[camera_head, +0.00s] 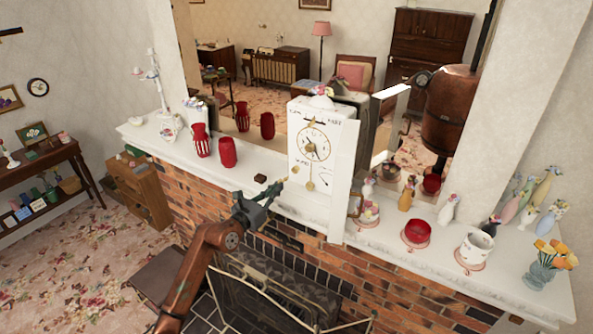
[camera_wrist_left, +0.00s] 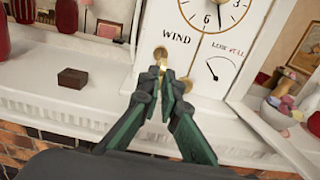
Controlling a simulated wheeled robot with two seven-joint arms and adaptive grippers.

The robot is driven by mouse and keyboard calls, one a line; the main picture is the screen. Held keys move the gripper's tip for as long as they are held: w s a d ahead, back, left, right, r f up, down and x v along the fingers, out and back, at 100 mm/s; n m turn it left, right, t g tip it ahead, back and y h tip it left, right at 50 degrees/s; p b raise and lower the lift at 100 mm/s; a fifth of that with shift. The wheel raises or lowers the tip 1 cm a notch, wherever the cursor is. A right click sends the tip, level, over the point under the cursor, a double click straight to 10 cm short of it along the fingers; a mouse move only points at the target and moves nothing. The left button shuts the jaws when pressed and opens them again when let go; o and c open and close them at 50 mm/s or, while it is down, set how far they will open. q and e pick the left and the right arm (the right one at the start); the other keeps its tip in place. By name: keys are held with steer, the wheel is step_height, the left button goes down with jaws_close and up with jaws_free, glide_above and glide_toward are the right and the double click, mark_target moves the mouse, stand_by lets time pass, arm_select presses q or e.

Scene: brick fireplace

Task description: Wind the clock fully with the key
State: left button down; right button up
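My left gripper (camera_head: 281,186) is just in front of the clock's lower left. In the left wrist view its green fingers (camera_wrist_left: 162,82) are closed together on a small brass key (camera_wrist_left: 163,67), mostly hidden by the fingertips. The key is right by the hole; I cannot tell whether it is inserted. My right gripper is not in view.
A small brown box (camera_head: 260,178) lies on the mantel (camera_head: 190,162) left of the clock, near red vases (camera_head: 227,152). Right of the clock stand bowls (camera_head: 416,233), a white mug (camera_head: 476,247) and several small vases. The fireplace screen (camera_head: 265,295) is below.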

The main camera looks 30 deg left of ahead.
mark_target(285, 179)
arm_select(q)
steer(key=shift+w, duration=0.1)
steer(key=shift+w+d, duration=0.1)
steer(key=shift+w, duration=1.1)
stand_by(0.4)
steer(key=shift+r+p, duration=0.1)
steer(key=shift+p, duration=0.4)
stand_by(0.6)
steer(key=shift+w+d, duration=0.15)
steer(key=shift+w, duration=1.35)
stand_by(0.5)
